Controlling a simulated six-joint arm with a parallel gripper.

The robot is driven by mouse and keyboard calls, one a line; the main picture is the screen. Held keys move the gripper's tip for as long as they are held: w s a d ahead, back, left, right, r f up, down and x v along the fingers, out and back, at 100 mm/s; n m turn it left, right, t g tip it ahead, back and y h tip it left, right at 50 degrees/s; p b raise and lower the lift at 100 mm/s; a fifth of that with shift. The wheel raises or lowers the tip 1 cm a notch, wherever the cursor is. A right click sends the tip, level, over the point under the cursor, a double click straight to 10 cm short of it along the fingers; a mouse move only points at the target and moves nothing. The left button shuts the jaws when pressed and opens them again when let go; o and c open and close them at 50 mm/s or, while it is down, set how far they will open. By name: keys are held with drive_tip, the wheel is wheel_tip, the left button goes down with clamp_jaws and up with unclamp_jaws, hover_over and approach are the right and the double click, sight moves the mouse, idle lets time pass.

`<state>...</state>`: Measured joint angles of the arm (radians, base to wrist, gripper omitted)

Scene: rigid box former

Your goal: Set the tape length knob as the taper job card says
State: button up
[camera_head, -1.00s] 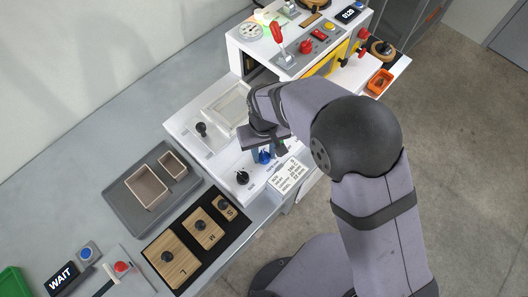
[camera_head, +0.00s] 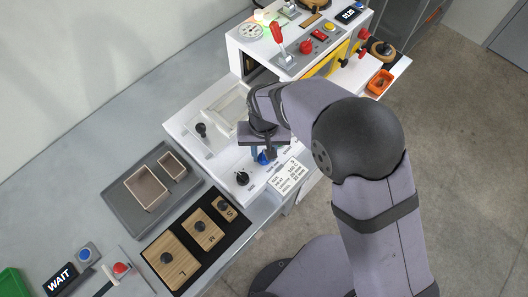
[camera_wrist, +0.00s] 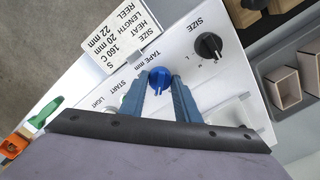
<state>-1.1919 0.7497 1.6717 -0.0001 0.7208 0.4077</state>
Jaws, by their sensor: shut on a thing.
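The tape length knob (camera_wrist: 159,76) is blue and stands on the white panel beside the "TAPE mm" label. It also shows in the head view (camera_head: 263,158), partly covered by my gripper. My gripper (camera_wrist: 159,88) has its two blue fingers on either side of this knob and is shut on it. A light mark shows on the knob's near side in the wrist view; its exact setting is too small to read. The job card (camera_wrist: 124,34) lies beside the knob, upside down in the wrist view, and reads size S, heat 160 C, length 20 mm, reel 22 mm.
A black size knob (camera_wrist: 208,46) stands close to the blue one. A green part (camera_wrist: 46,112) lies near the panel's start label. A grey tray (camera_head: 118,205) and lettered wooden blocks (camera_head: 178,262) lie at the left.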

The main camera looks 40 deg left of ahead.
drive_tip(key=o, duration=1)
drive_tip(key=shift+o, duration=0.2)
drive_tip(key=shift+r+b, duration=1.15)
drive_tip(key=shift+r, duration=2.55)
